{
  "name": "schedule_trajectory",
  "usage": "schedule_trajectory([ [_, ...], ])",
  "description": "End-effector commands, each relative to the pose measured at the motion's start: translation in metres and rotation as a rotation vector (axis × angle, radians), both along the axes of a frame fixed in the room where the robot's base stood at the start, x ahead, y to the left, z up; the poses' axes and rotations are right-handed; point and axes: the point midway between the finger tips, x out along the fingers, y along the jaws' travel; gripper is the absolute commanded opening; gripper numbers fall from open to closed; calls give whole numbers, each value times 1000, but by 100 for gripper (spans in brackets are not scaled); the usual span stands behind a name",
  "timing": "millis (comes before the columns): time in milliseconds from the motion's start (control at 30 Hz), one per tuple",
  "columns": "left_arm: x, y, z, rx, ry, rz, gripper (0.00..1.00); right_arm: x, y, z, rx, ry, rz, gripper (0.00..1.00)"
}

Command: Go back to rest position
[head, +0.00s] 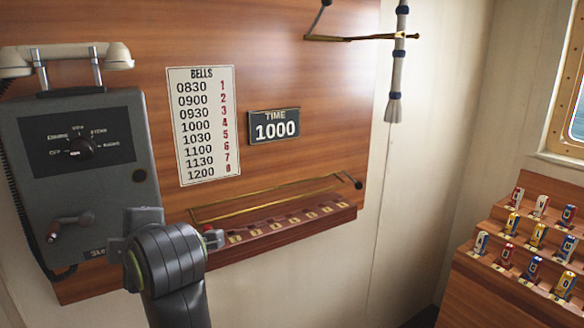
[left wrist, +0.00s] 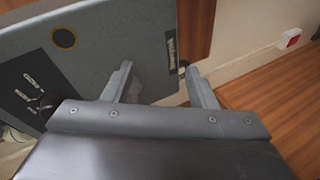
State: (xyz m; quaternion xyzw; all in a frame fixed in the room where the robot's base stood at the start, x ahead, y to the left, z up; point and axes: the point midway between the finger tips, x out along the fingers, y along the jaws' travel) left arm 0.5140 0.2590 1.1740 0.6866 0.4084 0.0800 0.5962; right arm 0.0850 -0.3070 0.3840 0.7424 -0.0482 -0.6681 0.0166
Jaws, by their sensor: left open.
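My left gripper (head: 138,222) is at the lower left of the head view, in front of the lower right corner of the grey telephone box (head: 75,185). My own arm partly hides the gripper there. In the left wrist view the gripper (left wrist: 160,82) has its two fingers spread, with nothing between them. The telephone box fills the upper left of that view (left wrist: 100,45), beyond the fingers. My right gripper is in neither view.
A wooden rack (head: 280,225) with a brass rail is on the wall panel, right of my left arm. A bell rope (head: 396,75) hangs at upper right. A stepped wooden stand (head: 480,290) holds several coloured pieces at far right. A BELLS board (head: 205,125) and TIME sign (head: 274,126) hang above.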

Motion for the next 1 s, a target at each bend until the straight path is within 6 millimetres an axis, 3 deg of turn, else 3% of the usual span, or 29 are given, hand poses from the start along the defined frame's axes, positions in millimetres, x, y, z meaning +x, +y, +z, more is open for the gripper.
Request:
schedule_trajectory([
  [33, 0, 9, -26, 46, 84, -40, 52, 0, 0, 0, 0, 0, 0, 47],
  [267, -14, 33, -128, 242, 428, -279, 52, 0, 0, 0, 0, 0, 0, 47],
  [467, -50, 48, -212, 384, 702, -524, 52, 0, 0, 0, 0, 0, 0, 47],
  [600, -89, 55, -265, 467, 874, -714, 52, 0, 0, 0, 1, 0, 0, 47],
  [800, -157, 57, -327, 558, 1076, -1012, 52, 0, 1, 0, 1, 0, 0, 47],
  [1000, -220, 53, -363, 608, 1191, -1272, 52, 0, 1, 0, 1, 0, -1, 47],
])
